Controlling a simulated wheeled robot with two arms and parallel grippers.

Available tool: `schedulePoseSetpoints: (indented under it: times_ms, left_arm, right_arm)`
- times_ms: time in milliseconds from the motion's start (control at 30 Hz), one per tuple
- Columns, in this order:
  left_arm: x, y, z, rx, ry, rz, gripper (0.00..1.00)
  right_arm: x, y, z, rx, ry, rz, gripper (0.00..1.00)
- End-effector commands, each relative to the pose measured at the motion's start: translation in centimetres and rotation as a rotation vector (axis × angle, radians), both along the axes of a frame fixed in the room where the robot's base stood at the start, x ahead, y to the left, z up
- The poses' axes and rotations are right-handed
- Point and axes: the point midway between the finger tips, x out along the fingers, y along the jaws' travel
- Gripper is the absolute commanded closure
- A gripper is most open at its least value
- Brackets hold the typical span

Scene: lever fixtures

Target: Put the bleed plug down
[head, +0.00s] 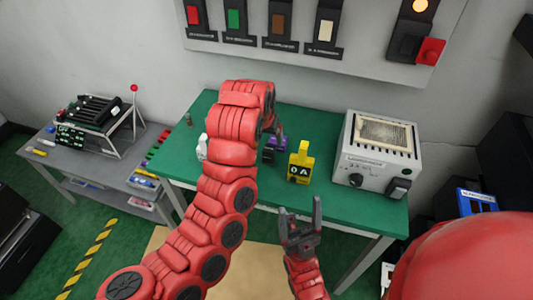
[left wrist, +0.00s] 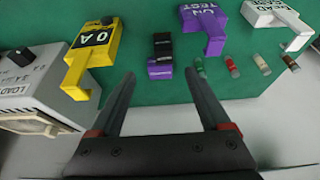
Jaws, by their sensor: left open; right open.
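No object is clearly marked as the bleed plug. A small black and purple block (left wrist: 160,55) stands on the green bench top (left wrist: 140,90), just beyond my left fingertips in the left wrist view. My left gripper (left wrist: 160,76) is open, with nothing between its fingers. In the head view my left arm partly hides this area, and the gripper's dark fingers (head: 277,128) show near purple and dark pieces. My right gripper (head: 301,212) is open and empty, in front of the bench's near edge.
A yellow "0 A" piece (head: 299,168) stands right of my left gripper. A grey instrument box (head: 365,165) is at the bench's right. A purple tag (left wrist: 205,25), a white tag (left wrist: 275,20) and several small vials (left wrist: 232,66) stand nearby. A wall panel (head: 365,65) is behind.

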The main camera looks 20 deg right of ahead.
Motion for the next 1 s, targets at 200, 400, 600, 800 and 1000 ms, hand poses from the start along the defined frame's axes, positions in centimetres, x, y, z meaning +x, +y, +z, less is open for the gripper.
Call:
schedulePoseSetpoints:
  times_ms: [200,400,600,800,1000]
  left_arm:
    - [1.6,-0.9,-4.3,0.005,0.004,0.0,0.2]
    - [2.5,-1.6,-7.2,0.005,0.004,-0.001,0.2]
    - [3.0,-1.7,-8.1,-0.001,0.001,0.003,0.2]
    - [3.5,-1.8,-9.2,0.002,0.002,0.001,0.2]
    - [4.2,-2.2,-11.6,0.005,0.001,-0.003,0.2]
  right_arm:
    - [0.0,0.0,2.7,0.0,0.0,0.0,0.26]
    - [0.1,0.0,3.5,0.0,0.001,0.0,0.26]
    - [0.1,0.0,3.8,0.0,0.001,0.0,0.26]
    - [0.1,0.0,5.0,0.0,0.001,0.0,0.26]
    - [0.1,0.0,5.6,0.0,0.001,0.0,0.26]
